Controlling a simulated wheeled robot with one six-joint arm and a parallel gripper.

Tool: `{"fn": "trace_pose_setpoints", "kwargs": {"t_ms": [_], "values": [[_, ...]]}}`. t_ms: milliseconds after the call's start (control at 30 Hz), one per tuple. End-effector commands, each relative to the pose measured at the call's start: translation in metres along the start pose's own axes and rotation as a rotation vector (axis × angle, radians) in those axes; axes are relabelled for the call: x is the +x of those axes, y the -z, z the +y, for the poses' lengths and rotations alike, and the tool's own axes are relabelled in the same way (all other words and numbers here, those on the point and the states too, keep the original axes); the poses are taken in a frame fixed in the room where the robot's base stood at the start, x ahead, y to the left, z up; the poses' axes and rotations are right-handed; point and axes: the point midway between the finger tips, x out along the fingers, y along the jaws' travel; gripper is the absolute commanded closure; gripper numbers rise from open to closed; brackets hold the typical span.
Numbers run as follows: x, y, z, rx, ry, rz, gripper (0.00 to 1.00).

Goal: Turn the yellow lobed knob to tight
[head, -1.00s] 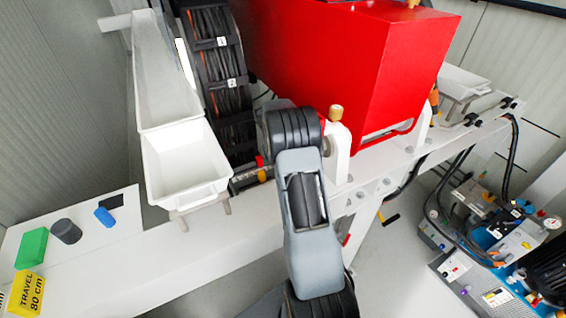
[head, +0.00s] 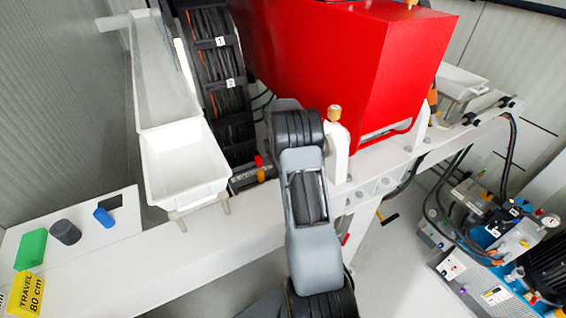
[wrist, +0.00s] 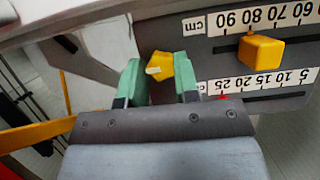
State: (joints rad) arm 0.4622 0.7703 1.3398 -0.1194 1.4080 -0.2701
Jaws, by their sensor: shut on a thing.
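The yellow lobed knob (wrist: 158,67) shows in the wrist view, on a grey panel, with a pale mark on its face. My gripper (wrist: 158,78) has its two green fingers on either side of the knob, shut on it. In the head view my arm reaches toward the machine, and the gripper and knob are hidden.
A yellow slider block (wrist: 261,52) sits right of the knob, between number scales marked in cm. In the head view are a red housing (head: 350,70), a white tray (head: 185,165), and a green block (head: 31,248) on the left shelf.

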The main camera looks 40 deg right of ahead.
Motion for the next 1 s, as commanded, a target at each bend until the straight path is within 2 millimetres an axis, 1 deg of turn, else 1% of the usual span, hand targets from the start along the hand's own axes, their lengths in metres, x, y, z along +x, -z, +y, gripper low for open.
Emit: {"fn": "trace_pose_setpoints", "kwargs": {"t_ms": [300,333,500,600,867,1000], "values": [[-0.001,0.000,0.000,0.003,0.000,0.002,0.95],[-0.001,0.000,0.000,0.003,0.000,0.002,0.69],[-0.001,0.000,0.000,0.002,0.000,0.001,0.53],[0.000,0.000,0.000,0.001,0.000,0.001,0.45],[-0.002,0.000,0.000,0.001,0.000,0.001,0.45],[-0.015,0.001,0.000,0.001,-0.001,0.003,0.45]]}}
